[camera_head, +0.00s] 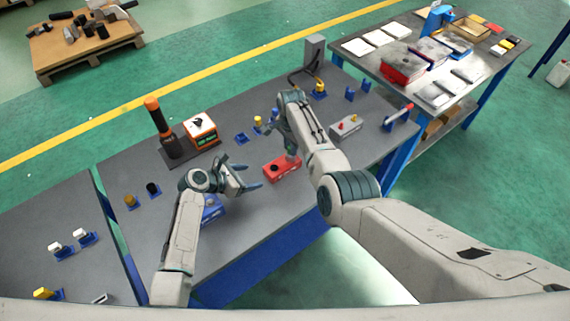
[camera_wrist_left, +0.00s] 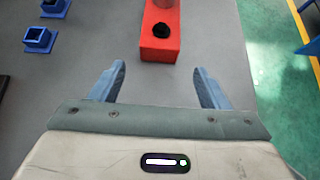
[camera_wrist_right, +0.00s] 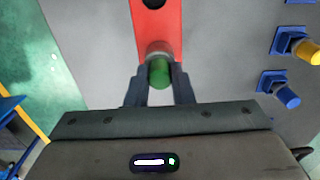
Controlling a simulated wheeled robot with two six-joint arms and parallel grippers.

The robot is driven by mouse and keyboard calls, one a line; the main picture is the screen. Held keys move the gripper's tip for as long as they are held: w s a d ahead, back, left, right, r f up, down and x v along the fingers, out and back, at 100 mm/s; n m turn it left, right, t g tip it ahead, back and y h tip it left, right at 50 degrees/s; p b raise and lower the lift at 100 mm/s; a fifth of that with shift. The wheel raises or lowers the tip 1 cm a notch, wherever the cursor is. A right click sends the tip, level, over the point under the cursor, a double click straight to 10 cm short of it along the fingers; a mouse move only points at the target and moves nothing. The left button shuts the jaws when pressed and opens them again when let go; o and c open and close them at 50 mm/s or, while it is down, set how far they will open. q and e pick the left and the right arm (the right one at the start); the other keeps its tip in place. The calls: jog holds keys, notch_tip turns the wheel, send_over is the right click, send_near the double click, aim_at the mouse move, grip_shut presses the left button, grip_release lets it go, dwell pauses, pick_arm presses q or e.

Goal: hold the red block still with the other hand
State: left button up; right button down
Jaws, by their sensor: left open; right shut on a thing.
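The red block (camera_head: 281,169) lies on the grey workbench (camera_head: 330,160) and has a black round spot on top. It also shows in the left wrist view (camera_wrist_left: 160,45) and the right wrist view (camera_wrist_right: 157,25). My right gripper (camera_wrist_right: 159,72) is shut on a green cylinder (camera_wrist_right: 158,73) at the near end of the block in that view. Whether the cylinder is seated in the block I cannot tell. My left gripper (camera_head: 251,177) is open and empty, left of the block. In the left wrist view the block's near end lies ahead, between and beyond the fingertips (camera_wrist_left: 161,75), apart from them.
A blue block (camera_head: 212,208) sits beside my left wrist. An orange-and-black cylinder (camera_head: 158,118) stands on a dark base next to a box (camera_head: 201,130). Blue holders (camera_head: 241,138) and a grey block (camera_head: 346,127) lie farther back. Bare bench surrounds the red block's front.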

aim_at(267, 174)
pick_arm(q)
jog(key=shift+x, duration=4.5)
jog(key=c, duration=1)
